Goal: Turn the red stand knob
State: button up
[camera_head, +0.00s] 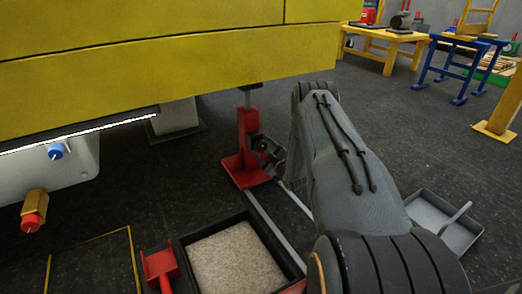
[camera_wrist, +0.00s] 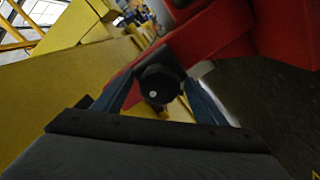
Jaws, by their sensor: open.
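The red stand (camera_head: 240,165) stands on the dark floor under the yellow boom, with a grey post at its top. It fills the upper right of the wrist view as a red block (camera_wrist: 225,30). A dark round knob (camera_wrist: 157,82) with a white dot shows in front of the stand in the wrist view. My gripper (camera_head: 267,157) is beside the stand's right side. In the wrist view its bluish fingers (camera_wrist: 159,92) are apart, one on each side of the knob. I cannot tell whether they touch it. The knob is hard to see in the head view.
The yellow boom (camera_head: 170,60) hangs close above the stand. A black-rimmed tray (camera_head: 182,252) of pale grains lies in front, beside a red scoop (camera_head: 160,267). A grey tray (camera_head: 445,220) lies at right. Open floor stretches behind toward a yellow table (camera_head: 385,40).

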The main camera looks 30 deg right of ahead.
jog(key=shift+w, duration=0.3)
jog(key=c, duration=1)
jog(key=shift+c, duration=0.2)
